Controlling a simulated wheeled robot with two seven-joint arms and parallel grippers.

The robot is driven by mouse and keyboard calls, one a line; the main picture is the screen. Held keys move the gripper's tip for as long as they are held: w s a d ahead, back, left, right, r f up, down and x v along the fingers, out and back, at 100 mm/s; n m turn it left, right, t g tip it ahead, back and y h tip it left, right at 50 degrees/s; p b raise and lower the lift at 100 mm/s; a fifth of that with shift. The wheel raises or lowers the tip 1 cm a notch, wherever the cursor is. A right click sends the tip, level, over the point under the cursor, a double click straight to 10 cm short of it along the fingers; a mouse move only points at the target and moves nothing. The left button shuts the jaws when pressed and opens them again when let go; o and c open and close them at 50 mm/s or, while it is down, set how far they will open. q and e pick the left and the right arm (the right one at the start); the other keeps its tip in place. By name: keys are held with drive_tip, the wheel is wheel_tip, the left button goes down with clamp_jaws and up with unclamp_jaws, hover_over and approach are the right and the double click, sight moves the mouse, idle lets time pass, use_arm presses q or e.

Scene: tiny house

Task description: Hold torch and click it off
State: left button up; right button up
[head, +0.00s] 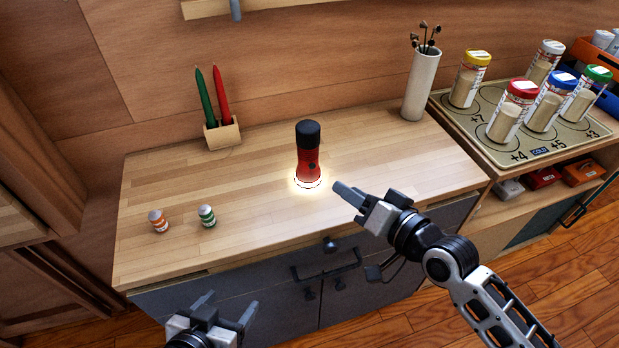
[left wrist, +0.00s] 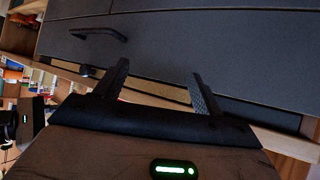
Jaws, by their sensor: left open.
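The red torch (head: 308,155) with a black cap stands upright, lens down, on the wooden counter. A bright glow rings its base, so it is lit. A small dark button shows on its right side. My right gripper (head: 343,190) is just right of the torch, fingers pointing at it, apart from it. One dark finger shows clearly; how far the jaws are apart is unclear. My left gripper (head: 228,303) is open and empty in front of the counter's front, low in the head view. Its two spread fingers also show in the left wrist view (left wrist: 158,71), facing the dark drawer fronts.
The wooden counter (head: 250,185) has free room around the torch. Spice jars fill a tray (head: 478,138) at right.

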sight(313, 121)
use_arm(q)
drive_tip(key=w+d+r+n+t+h, duration=0.2)
drive_tip(key=w+d+r+n, duration=0.15)
drive_tip(key=r+n, duration=0.45)
drive_tip(key=w+d+r+n+t+h, duration=0.1)
drive_tip(key=w+d+r+n+t, duration=0.15)
drive_tip(key=w+r+n, duration=0.6)
drive_tip(key=d+r+n+t+h, duration=0.2)
drive_tip(key=d+r+n+t, duration=0.15)
drive_tip(key=n, duration=0.75)
drive_tip(key=w+d+n, duration=0.2)
drive_tip(key=w, duration=0.3)
drive_tip(key=w+d+n+g, duration=0.1)
drive_tip(key=w+d+n, duration=0.1)
drive_tip(key=w, duration=0.4)
drive_tip(key=w+d+n+g, duration=0.1)
drive_tip(key=w+n, duration=0.1)
drive_tip(key=w, duration=0.3)
drive_tip(key=shift+w+d+f+y, duration=0.15)
drive_tip(key=shift+d+f+y, duration=0.25)
drive_tip(key=c, duration=1.1)
drive_tip(key=shift+c, duration=0.2)
use_arm(e)
clamp_jaws()
